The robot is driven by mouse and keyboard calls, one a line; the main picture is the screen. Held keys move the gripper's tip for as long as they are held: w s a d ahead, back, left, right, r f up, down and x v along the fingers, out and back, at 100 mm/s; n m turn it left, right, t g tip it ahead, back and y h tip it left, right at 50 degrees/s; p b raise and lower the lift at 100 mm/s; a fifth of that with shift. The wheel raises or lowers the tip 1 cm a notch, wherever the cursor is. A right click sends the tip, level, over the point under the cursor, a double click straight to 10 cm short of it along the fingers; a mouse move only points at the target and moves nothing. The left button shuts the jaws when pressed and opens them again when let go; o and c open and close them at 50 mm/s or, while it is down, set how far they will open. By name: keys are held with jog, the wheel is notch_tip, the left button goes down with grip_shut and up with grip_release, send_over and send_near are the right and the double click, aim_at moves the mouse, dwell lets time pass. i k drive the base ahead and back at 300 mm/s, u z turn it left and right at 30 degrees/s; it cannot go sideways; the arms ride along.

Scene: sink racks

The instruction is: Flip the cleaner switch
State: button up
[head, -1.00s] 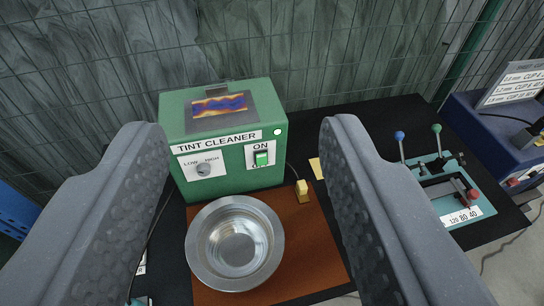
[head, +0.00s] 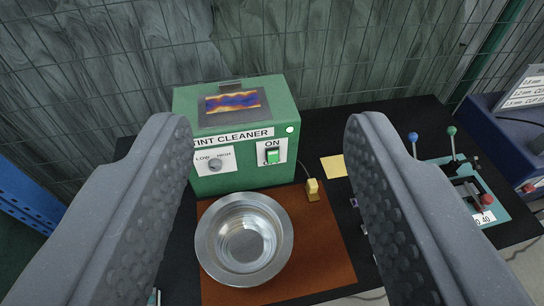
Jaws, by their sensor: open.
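The tint cleaner (head: 237,178) is a green box at the back of the table, with a "TINT CLEANER" label on its front. Its green rocker switch (head: 273,156) sits on a white plate at the front right, under the word "ON"; the lettering below it is mostly hidden. A grey knob (head: 215,164) marked LOW and HIGH is to the left of the switch. My gripper (head: 273,130) is open and empty, with its two dark padded fingers on either side of the cleaner in the picture. The fingers are apart from the switch, and the left one overlaps the cleaner's left edge.
A metal bowl (head: 287,238) stands on a brown mat (head: 325,255) in front of the cleaner. A small yellow block (head: 313,188) with a cable is right of the bowl. A teal lever device (head: 490,213) stands at the right. A wire fence (head: 330,60) is behind.

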aim_at(273, 154)
jog(key=k, duration=1.35)
jog(key=u, duration=0.3)
jog(key=i, duration=1.75)
jog(key=z, duration=0.5)
